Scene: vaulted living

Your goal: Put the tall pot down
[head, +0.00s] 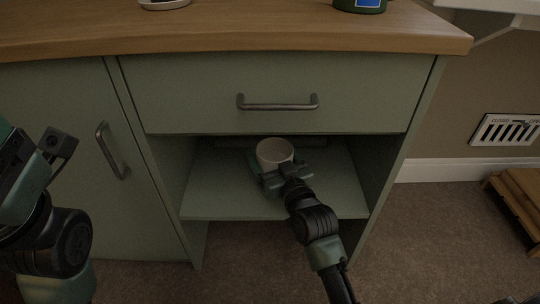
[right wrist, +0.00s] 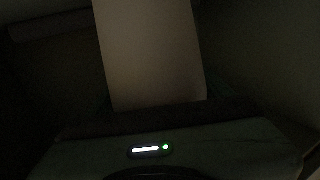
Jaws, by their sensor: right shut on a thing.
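The tall pot (head: 275,151) is a pale, round, open-topped vessel inside the open shelf space of the green cabinet. My right gripper (head: 274,172) reaches into this space and is shut on the pot. In the right wrist view the pot (right wrist: 150,55) shows as a pale, dim upright shape in front of the gripper body. The pot's base is hidden behind the gripper, so I cannot tell whether it touches the shelf board (head: 325,190). My left arm shows at the left edge of the head view; its fingertips are not clearly seen.
A closed drawer (head: 280,85) with a metal handle is above the shelf space. A closed door (head: 60,150) is on the left. The wooden top (head: 230,30) carries a white dish (head: 165,4) and a green container (head: 360,5). The shelf board has bare room on both sides of the pot.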

